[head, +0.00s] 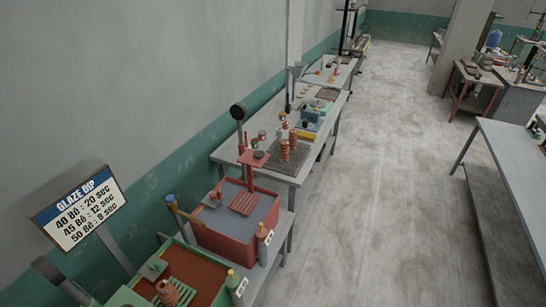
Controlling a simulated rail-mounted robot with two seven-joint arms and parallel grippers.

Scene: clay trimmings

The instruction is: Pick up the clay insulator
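A reddish-brown ribbed clay insulator (167,292) sits at the bottom edge of the view, at the green-rimmed tub (204,293); its lower part is close to the picture's edge. More ribbed terracotta pieces stand upright on a dark grid mat on the grey table: one stack (284,150) and another close behind it (293,139). They are small, and I cannot tell which one the task names. Neither of my grippers shows in the head view.
A red tub (225,240) of grey liquid stands between the green tub and the grey table (222,157). A "GLAZE DIP" sign (80,208) stands at left. The aisle floor (370,180) is clear, with another table (515,160) on the right.

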